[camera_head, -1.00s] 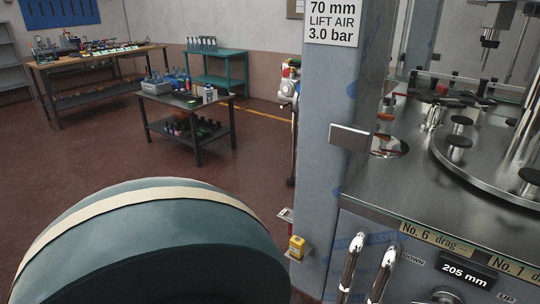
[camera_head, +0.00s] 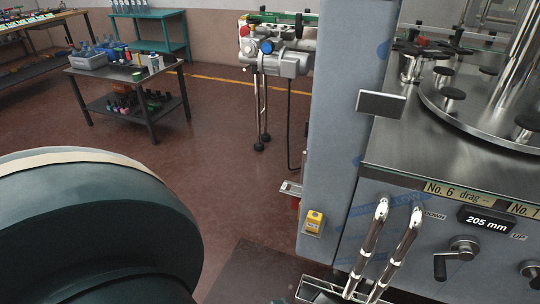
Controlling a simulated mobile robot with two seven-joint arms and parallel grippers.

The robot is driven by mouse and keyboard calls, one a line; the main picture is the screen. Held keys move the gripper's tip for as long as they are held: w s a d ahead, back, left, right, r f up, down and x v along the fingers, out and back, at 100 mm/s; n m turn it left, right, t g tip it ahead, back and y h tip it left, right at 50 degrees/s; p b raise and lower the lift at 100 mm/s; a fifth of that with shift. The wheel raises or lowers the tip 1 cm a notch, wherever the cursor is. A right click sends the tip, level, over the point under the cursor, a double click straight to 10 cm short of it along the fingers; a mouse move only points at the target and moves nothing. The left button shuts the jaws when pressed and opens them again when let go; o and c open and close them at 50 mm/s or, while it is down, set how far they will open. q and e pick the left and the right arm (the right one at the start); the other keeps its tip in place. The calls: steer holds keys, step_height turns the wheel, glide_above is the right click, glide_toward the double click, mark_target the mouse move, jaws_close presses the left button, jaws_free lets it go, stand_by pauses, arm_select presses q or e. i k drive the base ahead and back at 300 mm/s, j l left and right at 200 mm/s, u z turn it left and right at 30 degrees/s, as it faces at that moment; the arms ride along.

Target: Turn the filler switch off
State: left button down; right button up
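The filler machine (camera_head: 430,170) stands on the right, with a film-wrapped grey column (camera_head: 345,110) at its left corner. A small yellow box (camera_head: 314,222) is fixed low on the column; I cannot tell whether it is the filler switch or how it is set. A hand crank (camera_head: 455,258) and a dark knob (camera_head: 532,270) sit on the front panel beside a 205 mm display (camera_head: 485,222). A large dark teal rounded shape at the lower left looks like part of my own arm. Neither of my grippers is in view.
Two bright metal pipes (camera_head: 370,245) rise in front of the filler from a tray at the bottom edge. A motor unit on legs (camera_head: 275,60) stands behind the column. A grey bench (camera_head: 125,75) with bottles is at the upper left. The red-brown floor between is clear.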

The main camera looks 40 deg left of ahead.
mark_target(295, 201)
steer(key=k+j, duration=0.15)
steer(key=j, duration=0.35)
steer(key=k+j+u, duration=0.15)
steer(key=j, duration=0.8)
steer(key=k+j+u, duration=0.1)
steer(key=j, duration=0.4)
steer(key=k+l, duration=0.05)
